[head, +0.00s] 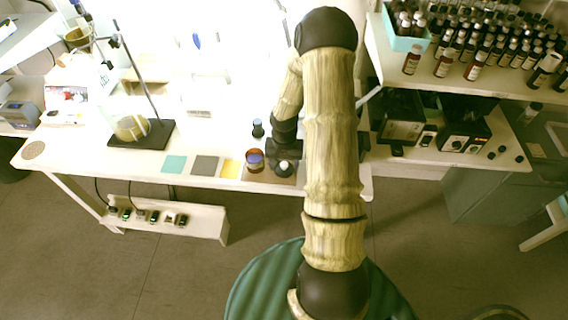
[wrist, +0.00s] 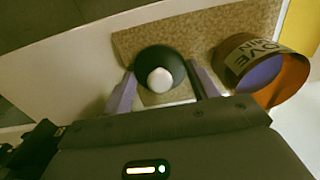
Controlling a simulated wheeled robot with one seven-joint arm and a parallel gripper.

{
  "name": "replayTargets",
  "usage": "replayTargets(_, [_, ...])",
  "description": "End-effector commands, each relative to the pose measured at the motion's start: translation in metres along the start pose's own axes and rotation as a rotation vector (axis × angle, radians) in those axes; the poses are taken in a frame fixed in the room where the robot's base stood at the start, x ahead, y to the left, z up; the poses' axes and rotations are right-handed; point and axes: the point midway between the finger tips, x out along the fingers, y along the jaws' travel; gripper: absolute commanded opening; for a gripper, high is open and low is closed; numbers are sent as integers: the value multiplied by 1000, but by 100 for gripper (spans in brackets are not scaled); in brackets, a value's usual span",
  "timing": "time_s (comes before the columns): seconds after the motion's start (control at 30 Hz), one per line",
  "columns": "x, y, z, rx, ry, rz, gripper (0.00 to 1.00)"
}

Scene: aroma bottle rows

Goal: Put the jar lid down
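The jar lid, dark and round with a pale knob (wrist: 160,80), is between the two fingers of my gripper (wrist: 161,78) in the wrist view. The fingertips meet its left and right edges, so the gripper looks shut on it. The lid is over a speckled cork-brown mat (wrist: 195,38); I cannot tell whether it touches the mat. The amber jar (wrist: 290,78), open and with a printed label, stands just right of the lid. In the head view the jar (head: 255,160) is left of my gripper (head: 284,160) near the table's front edge.
Teal (head: 174,164), grey (head: 205,165) and yellow (head: 230,169) squares lie left of the jar. A small dark bottle (head: 258,128) stands behind it. A stand with a flask (head: 132,128) is farther left. A shelf with many bottles (head: 472,66) is at the right.

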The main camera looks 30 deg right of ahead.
Motion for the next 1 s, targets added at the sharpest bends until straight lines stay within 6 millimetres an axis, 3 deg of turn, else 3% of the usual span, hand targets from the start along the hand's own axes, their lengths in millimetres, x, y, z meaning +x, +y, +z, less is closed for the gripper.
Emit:
replayTargets(0.03, [0,0,0,0,0,0,69])
replayTargets(0.1, [0,0,0,0,0,0,79])
replayTargets(0.53, [-10,0,-1,1,3,-1,79])
replayTargets(1.0, [-96,1,-1,3,5,-1,79])
